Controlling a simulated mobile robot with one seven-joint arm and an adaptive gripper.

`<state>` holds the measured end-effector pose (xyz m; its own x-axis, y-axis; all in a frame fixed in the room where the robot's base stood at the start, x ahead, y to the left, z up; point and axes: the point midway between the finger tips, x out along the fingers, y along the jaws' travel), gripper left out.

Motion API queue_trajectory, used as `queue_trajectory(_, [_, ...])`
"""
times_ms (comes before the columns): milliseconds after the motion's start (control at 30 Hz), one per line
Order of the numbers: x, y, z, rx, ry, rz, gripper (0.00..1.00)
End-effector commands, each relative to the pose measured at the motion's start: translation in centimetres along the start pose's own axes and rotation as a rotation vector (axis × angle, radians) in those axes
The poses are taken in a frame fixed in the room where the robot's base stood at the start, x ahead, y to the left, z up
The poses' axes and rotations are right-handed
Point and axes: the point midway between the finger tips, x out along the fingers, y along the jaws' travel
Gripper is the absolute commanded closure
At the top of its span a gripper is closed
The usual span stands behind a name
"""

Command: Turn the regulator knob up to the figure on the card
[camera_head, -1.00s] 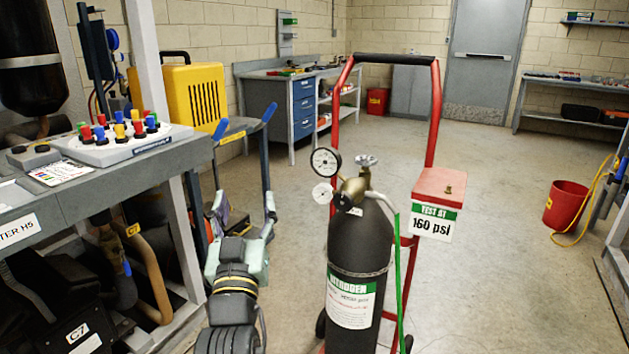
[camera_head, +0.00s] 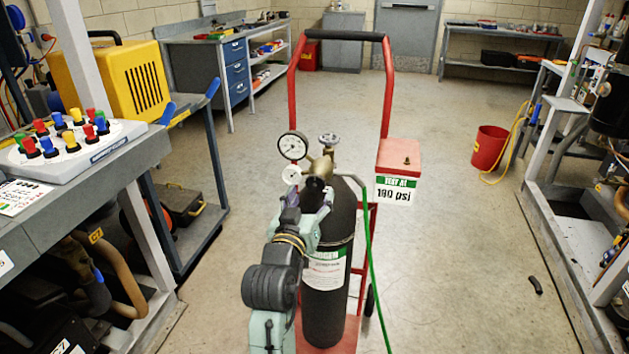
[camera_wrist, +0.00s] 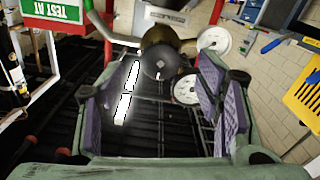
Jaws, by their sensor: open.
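The regulator knob is the dark round knob (camera_head: 315,186) on the brass regulator (camera_head: 322,163) of a black nitrogen cylinder (camera_head: 328,298). In the wrist view the knob (camera_wrist: 160,62) faces me. My gripper (camera_head: 304,200) is at the regulator; in the wrist view (camera_wrist: 158,85) its purple-padded fingers are open, with the knob beyond and between them. I see no contact. A large gauge (camera_head: 293,146) and a small gauge (camera_head: 291,174) sit left of the regulator; their readings are too small to tell. The card (camera_head: 396,190) reads TEST AT and what looks like 180 psi.
The cylinder stands on a red hand truck (camera_head: 388,85) with a red box (camera_head: 399,157). A green hose (camera_head: 372,260) hangs right of the cylinder. A bench with coloured caps (camera_head: 70,138) is at left, a rack at right. Floor between is mostly clear.

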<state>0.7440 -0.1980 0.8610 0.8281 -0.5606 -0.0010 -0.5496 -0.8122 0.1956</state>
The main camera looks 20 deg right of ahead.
Motion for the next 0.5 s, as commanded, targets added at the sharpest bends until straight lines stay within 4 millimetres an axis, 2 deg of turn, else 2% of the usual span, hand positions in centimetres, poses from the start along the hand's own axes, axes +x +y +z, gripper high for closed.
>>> queue_trajectory(33, [1.1,0.1,-0.3,0.001,-0.001,0.001,0.41])
queue_trajectory(200, [3.8,0.0,-0.2,0.001,-0.001,0.000,0.41])
queue_trajectory(333, [4.9,0.0,-0.2,0.001,0.001,0.000,0.41])
queue_trajectory(500, [5.4,0.0,0.0,0.000,0.000,0.000,0.41])
